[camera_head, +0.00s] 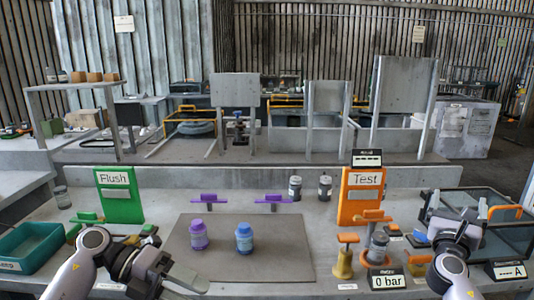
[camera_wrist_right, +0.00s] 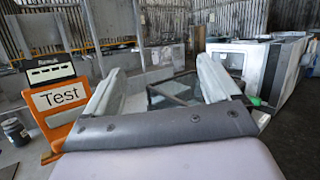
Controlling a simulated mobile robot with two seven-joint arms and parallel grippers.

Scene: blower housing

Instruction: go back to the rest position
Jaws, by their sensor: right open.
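My right gripper (camera_head: 458,205) is raised over the right side of the bench, in front of the glass-sided box (camera_head: 490,212). Its two pale fingers stand apart with nothing between them, as the right wrist view also shows (camera_wrist_right: 165,75). My left gripper (camera_head: 178,277) is low at the front left of the bench, near the grey mat's (camera_head: 260,262) front left corner. Its fingers are partly hidden by its own body, and I see no object in it.
A green Flush panel (camera_head: 120,197) and an orange Test panel (camera_head: 361,197) stand behind. A teal tray (camera_head: 30,243) is at left. A yellow-based fitting (camera_head: 343,262) and 0 bar display (camera_head: 387,280) are left of my right arm.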

